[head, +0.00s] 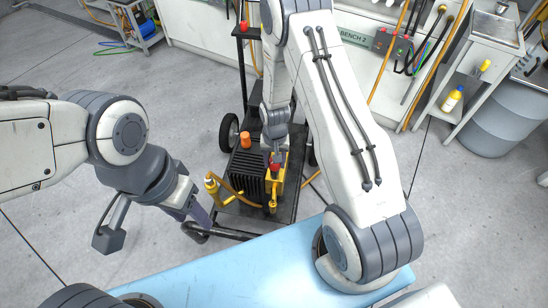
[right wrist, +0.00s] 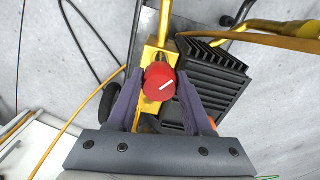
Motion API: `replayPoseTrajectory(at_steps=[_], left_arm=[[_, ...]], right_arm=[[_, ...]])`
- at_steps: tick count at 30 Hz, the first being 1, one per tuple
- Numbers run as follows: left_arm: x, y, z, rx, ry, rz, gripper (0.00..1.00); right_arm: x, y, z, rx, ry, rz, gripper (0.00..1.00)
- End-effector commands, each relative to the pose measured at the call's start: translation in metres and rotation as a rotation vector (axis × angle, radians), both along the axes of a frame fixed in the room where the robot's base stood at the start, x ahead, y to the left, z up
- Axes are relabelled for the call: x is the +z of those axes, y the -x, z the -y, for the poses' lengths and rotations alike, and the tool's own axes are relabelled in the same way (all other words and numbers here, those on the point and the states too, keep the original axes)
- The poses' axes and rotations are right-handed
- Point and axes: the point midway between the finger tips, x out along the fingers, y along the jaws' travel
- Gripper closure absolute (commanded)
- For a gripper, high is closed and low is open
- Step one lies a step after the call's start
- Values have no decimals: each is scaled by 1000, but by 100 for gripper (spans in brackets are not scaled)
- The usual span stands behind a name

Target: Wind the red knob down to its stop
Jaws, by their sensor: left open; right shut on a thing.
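The red knob (right wrist: 160,82) is round with a white mark on its face, which points toward the upper right in the right wrist view. It sits on a yellow valve body (right wrist: 150,58) beside a black finned block (right wrist: 215,82). My right gripper (right wrist: 161,88) is shut on the knob, with a purple finger on each side. In the head view the knob (head: 275,167) is partly hidden under my right gripper. My left gripper (head: 201,217) is open and empty, low to the left of the cart.
A black wheeled cart (head: 287,205) carries the unit, a yellow fitting with a hose (head: 211,187) and an orange cap (head: 245,139). A bench (head: 355,70) with hoses stands behind. Open floor (head: 60,215) lies to the left.

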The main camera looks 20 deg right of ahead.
Motion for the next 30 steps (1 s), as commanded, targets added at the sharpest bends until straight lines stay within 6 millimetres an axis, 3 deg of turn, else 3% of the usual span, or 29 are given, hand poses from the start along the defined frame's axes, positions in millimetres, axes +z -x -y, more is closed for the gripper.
replayPoseTrajectory(at_steps=[15,30], left_arm=[[30,0,0,0,0,0,50],[37,0,0,0,0,0,50]], right_arm=[[2,0,2,441,0,0,100],[1,0,3,617,0,0,100]])
